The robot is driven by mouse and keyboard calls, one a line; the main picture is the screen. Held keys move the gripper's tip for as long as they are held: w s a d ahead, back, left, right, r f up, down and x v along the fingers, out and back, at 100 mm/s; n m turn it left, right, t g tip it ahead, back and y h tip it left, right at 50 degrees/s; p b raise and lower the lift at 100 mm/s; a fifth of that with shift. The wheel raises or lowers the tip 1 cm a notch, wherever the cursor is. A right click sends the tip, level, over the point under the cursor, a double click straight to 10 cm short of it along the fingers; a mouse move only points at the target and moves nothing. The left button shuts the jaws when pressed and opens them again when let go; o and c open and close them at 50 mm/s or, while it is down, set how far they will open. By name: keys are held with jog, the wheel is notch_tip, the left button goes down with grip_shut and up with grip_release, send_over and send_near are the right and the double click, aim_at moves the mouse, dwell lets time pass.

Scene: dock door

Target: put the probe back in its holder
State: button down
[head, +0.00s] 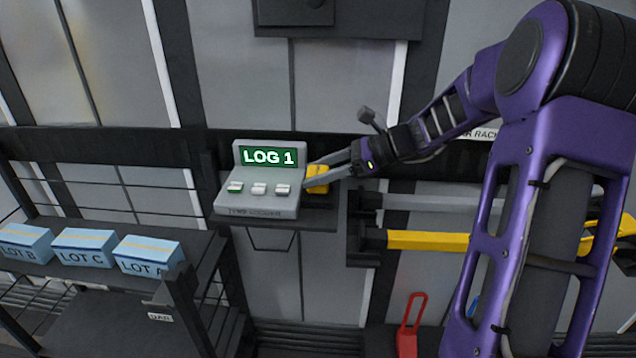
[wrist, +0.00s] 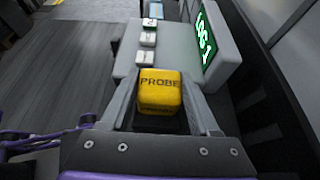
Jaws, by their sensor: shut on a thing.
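The probe (head: 319,179) is a yellow block, marked PROBE on the face seen in the wrist view (wrist: 160,82). My gripper (head: 307,177) is shut on it, with one grey finger on each side. The probe is just right of the grey logger (head: 257,207), over the dark shelf; I cannot tell whether it touches the shelf. The logger's screen (head: 268,157) is green and reads LOG 1. It has several buttons, the left one with a green mark. The holder is not clearly seen; dark parts show around the probe, partly hidden by my fingers.
Blue boxes marked LOT B (head: 25,243), LOT C (head: 84,248) and LOT A (head: 148,254) stand on a dark rack at left. A yellow bar (head: 428,240) and a grey bar (head: 430,202) lie on a wall rack to the right, partly behind my arm.

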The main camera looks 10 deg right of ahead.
notch_tip(320, 180, down, 2)
jog(key=shift+f, duration=0.1)
jog(key=shift+c, duration=0.6)
grip_release()
jog(key=shift+f, duration=0.1)
jog(key=shift+d+r, duration=0.3)
jog(key=shift+r, duration=0.05)
jog(key=p+v, duration=0.1)
jog(key=v, duration=1)
